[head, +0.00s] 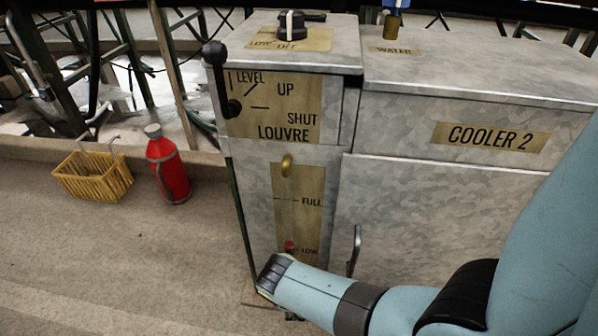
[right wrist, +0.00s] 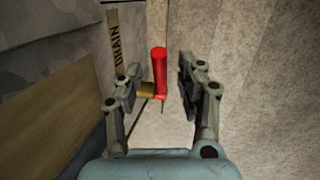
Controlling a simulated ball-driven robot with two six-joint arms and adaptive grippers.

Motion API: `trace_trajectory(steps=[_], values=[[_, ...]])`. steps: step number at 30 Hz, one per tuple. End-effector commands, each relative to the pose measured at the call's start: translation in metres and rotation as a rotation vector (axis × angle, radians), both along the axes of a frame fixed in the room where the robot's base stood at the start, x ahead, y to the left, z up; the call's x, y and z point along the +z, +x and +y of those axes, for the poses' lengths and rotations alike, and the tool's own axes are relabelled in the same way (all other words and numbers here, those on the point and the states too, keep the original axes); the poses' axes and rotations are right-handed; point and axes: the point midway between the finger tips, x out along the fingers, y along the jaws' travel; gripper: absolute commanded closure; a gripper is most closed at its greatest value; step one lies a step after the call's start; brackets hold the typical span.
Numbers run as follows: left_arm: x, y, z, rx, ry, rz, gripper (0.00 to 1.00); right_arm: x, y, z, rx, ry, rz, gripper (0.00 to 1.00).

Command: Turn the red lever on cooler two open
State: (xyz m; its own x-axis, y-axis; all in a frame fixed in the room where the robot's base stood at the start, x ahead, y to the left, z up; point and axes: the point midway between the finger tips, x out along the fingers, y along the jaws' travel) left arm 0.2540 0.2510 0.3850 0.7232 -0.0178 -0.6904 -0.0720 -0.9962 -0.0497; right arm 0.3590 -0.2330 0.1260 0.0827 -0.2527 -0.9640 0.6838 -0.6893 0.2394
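Cooler two is the grey metal cabinet with the brass plate COOLER 2 (head: 490,137) in the head view. The red lever (right wrist: 159,68) shows in the right wrist view, on a small brass valve (right wrist: 147,90) beside a DRAIN label (right wrist: 116,37). It runs up the picture from the valve. In the head view I cannot make it out. My right gripper (right wrist: 160,78) is open, one finger on either side of the red lever, with gaps visible at both sides. I cannot tell how deep the lever sits between them. My left gripper is not in view.
A black-knobbed louvre lever (head: 217,75) and a level gauge (head: 288,200) with a red marker near LOW are on the cooler's front. A metal handle (head: 355,250) stands beside the gauge. A yellow basket (head: 92,177) and red bottle (head: 167,170) stand on the floor at left.

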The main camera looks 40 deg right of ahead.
Motion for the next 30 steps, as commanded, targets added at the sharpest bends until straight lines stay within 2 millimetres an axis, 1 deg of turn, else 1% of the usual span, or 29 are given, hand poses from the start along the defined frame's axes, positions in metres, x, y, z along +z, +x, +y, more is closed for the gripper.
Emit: trace_trajectory(steps=[5, 8, 11, 18, 21, 25, 30], values=[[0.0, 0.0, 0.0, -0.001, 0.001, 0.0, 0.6, 0.005, 0.001, 0.0, 0.0, -0.001, -0.002, 0.62], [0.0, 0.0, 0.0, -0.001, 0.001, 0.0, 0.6, 0.014, 0.0, 0.0, 0.0, -0.001, -0.004, 0.62], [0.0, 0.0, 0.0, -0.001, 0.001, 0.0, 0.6, 0.03, 0.0, 0.0, -0.001, 0.0, -0.003, 0.62], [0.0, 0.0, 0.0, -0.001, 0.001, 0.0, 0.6, 0.073, 0.0, 0.0, -0.002, 0.001, -0.003, 0.62], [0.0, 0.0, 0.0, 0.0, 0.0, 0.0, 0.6, 0.087, 0.0, 0.0, 0.0, 0.0, -0.003, 0.62], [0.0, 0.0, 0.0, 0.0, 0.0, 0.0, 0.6, 0.097, 0.0, 0.0, 0.0, 0.0, 0.0, 0.62], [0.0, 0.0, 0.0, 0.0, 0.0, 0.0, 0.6, 0.1, -0.001, 0.0, 0.001, 0.0, 0.002, 0.62]])
